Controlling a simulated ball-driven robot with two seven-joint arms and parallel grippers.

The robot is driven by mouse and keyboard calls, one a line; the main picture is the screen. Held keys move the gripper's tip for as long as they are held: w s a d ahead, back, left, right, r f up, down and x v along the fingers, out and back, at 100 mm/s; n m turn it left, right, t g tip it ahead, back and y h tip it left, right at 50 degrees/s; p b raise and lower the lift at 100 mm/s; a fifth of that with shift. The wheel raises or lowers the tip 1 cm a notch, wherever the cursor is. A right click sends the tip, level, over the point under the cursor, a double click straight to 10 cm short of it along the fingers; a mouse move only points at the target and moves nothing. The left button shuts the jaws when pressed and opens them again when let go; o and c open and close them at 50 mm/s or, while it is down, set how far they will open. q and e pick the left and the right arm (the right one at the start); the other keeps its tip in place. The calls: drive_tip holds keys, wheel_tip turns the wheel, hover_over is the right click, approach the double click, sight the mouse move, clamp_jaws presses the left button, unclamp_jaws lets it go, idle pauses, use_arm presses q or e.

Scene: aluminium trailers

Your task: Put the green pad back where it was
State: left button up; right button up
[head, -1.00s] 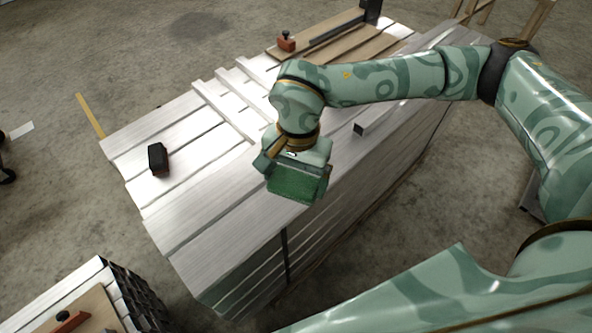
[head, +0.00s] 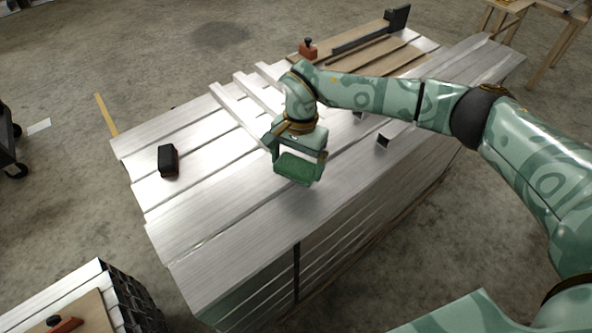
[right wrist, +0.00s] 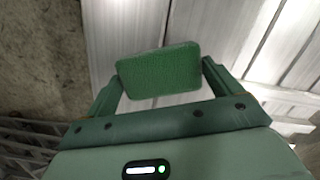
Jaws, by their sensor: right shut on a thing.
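The green pad (head: 297,168) is a small flat rectangular block with a rough green face. My right gripper (head: 299,160) is shut on it, over the near part of the aluminium stack (head: 225,215). In the right wrist view the pad (right wrist: 160,71) sits between the two fingers of the gripper (right wrist: 160,78), gripped at its short ends. I cannot tell whether the pad touches the metal below. My left gripper is not in view.
A black and red block (head: 168,161) lies on the stack at left. Loose metal bars (head: 240,118) lie behind my gripper. A red tool with a black knob (head: 308,49) stands on brown boards (head: 372,58) at the back. A smaller stack (head: 128,300) stands at bottom left.

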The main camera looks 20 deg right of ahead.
sight(298, 164)
wheel_tip(298, 164, down, 3)
drive_tip(key=shift+f+b, duration=0.15)
drive_tip(key=shift+b, duration=0.4)
drive_tip(key=o, duration=0.7)
drive_tip(key=r+p, duration=0.1)
drive_tip(key=r, duration=0.3)
drive_tip(key=r+p, duration=0.1)
drive_tip(key=r, duration=0.3)
drive_tip(key=w+d+r+p, duration=0.1)
drive_tip(key=r, duration=0.3)
drive_tip(key=shift+r+p, duration=0.1)
drive_tip(key=shift+p, duration=0.2)
